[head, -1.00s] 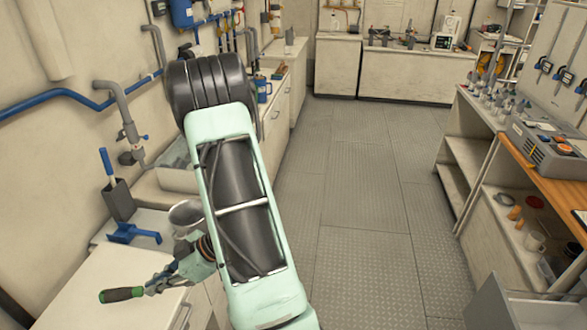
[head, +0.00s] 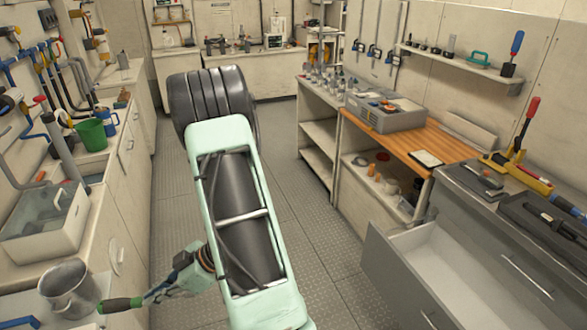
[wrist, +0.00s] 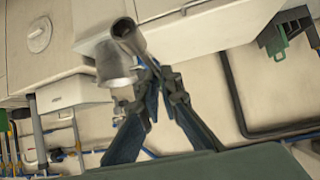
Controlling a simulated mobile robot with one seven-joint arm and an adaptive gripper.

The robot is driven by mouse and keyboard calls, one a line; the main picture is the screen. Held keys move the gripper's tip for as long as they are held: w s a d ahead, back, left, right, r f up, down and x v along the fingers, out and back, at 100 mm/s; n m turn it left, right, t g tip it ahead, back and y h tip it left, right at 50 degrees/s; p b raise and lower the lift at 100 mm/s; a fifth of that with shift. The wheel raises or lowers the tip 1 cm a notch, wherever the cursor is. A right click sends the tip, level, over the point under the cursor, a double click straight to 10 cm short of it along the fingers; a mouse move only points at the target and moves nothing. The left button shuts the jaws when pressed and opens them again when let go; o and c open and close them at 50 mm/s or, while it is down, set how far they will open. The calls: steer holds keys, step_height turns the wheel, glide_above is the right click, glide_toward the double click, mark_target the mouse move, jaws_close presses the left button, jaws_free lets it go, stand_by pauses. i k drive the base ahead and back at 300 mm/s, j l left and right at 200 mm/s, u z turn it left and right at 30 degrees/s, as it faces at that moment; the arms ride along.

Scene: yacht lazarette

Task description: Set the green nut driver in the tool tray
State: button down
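The green nut driver (head: 122,304) is held in my gripper (head: 152,296), its green handle pointing left in the head view. In the wrist view my gripper (wrist: 156,74) has its blue fingers closed at the driver's metal shaft (wrist: 128,36); its handle is not clear there. On the right, a black tray-like piece (head: 548,222) holding tools lies on the grey counter. A grey box with small items on top (head: 384,112) stands on the wooden bench. I cannot tell for certain which is the tool tray.
A metal jug (head: 68,288) stands close to the driver at lower left. A green mug (head: 91,134) and a sink (head: 45,222) are on the left counter. An open, empty drawer (head: 455,272) juts out at right. The floor (head: 290,190) between is clear.

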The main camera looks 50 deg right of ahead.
mark_target(582, 242)
steer(key=k+z, duration=0.2)
steer(key=z, duration=0.2)
steer(key=k+l+z, duration=0.1)
steer(key=z, duration=0.3)
steer(key=k+l+z, duration=0.35)
steer(key=z, duration=0.15)
steer(key=k+l+z, duration=0.55)
steer(key=l, duration=0.25)
steer(key=k+l+z, duration=0.15)
steer(key=l, duration=0.2)
steer(key=k+l, duration=0.15)
steer(key=l, duration=0.2)
steer(key=k+l, duration=0.15)
steer(key=l, duration=0.25)
steer(key=k+l, duration=0.15)
steer(key=l, duration=0.2)
steer(key=k+l, duration=0.15)
steer(key=l, duration=0.2)
steer(key=k+l, duration=0.15)
steer(key=l, duration=0.25)
steer(key=i+l, duration=0.1)
steer(key=i, duration=0.15)
steer(key=l+z, duration=0.05)
